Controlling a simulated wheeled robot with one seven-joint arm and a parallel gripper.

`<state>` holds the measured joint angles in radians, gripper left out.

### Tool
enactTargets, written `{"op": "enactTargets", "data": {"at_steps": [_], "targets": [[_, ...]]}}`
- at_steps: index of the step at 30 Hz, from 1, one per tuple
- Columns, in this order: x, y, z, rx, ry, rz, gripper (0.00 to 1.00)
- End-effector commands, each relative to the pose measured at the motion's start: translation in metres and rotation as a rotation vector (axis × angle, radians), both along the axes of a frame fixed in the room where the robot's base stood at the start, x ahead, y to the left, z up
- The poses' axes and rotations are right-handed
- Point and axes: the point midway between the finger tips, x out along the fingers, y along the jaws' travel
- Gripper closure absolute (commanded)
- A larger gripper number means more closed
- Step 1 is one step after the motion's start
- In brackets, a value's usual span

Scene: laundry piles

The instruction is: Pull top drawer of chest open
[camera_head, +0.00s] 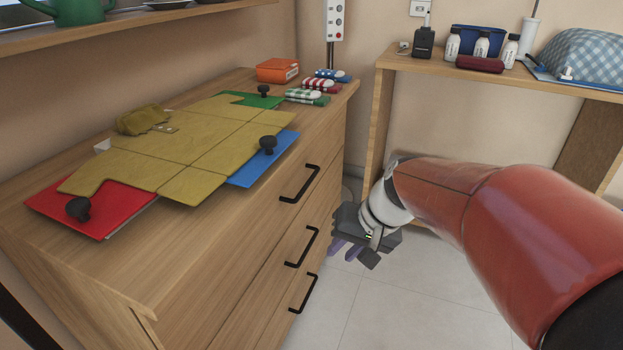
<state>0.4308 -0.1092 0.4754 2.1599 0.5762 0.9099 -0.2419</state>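The wooden chest (240,255) stands at the left, with three drawers facing right, each with a black bar handle. The top drawer (255,222) is closed, flush with the front. Its black handle (299,184) is the highest of the three. My gripper (352,254) is at the end of my red arm, to the right of the chest front and lower than the top handle.
On the chest top lie a tan folded board (190,140), red (100,205) and blue (255,165) sheets, an orange box (277,70) and folded cloths (307,97). A wooden table (390,62) with bottles stands behind. Tiled floor (400,300) is clear in front of the drawers.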

Motion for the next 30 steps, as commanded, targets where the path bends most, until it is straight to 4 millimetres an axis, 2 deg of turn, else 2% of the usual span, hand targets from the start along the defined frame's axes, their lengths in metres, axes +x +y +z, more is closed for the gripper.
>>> {"op": "enactTargets", "data": {"at_steps": [1, 5, 9, 12, 16, 20, 30], "targets": [[0.023, 0.008, -0.017, 0.098, 0.031, -0.009, 0.76], [0.075, 0.028, -0.025, 0.370, 0.057, -0.034, 0.76], [0.124, 0.030, -0.013, 0.653, 0.041, -0.080, 0.76], [0.150, 0.021, 0.001, 0.809, 0.017, -0.115, 0.76], [0.170, 0.009, 0.016, 0.931, -0.009, -0.146, 0.76], [0.178, 0.011, 0.020, 0.972, -0.019, -0.156, 0.76], [0.194, 0.059, 0.010, 0.971, -0.016, -0.154, 0.76]]}}
